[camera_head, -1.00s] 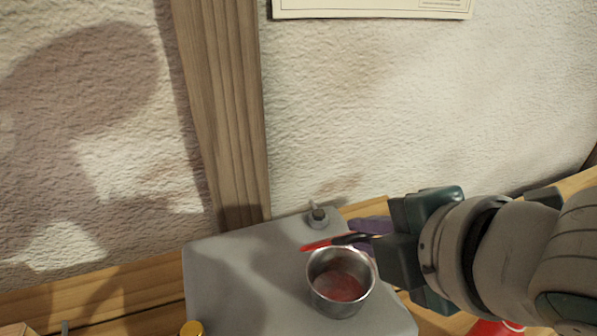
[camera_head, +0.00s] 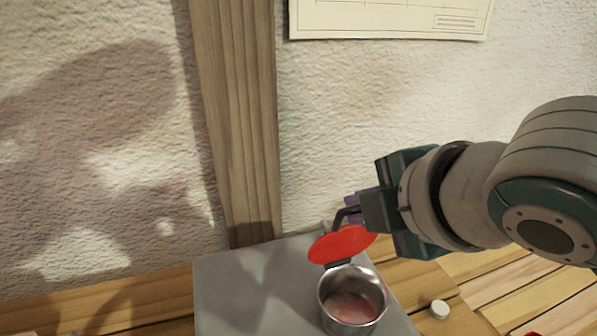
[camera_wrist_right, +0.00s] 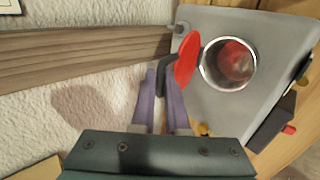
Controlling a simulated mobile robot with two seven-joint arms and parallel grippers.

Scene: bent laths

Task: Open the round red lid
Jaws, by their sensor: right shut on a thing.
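The round red lid (camera_head: 342,244) stands tilted up at the back rim of a round metal pot (camera_head: 352,299), whose mouth is open. In the right wrist view the lid (camera_wrist_right: 187,60) shows nearly edge-on beside the pot (camera_wrist_right: 229,64). A dark bent handle (camera_head: 341,215) joins the lid. My right gripper (camera_head: 354,207) is behind and above the lid, its purple fingers shut on this handle. The fingers also show in the right wrist view (camera_wrist_right: 161,85), with the handle between their tips. My left gripper is not in view.
The pot stands on a grey slab (camera_head: 240,285) on a wooden table (camera_head: 410,282). A small white round thing (camera_head: 439,309) lies right of it. A textured wall with a wooden post (camera_head: 240,130) rises close behind.

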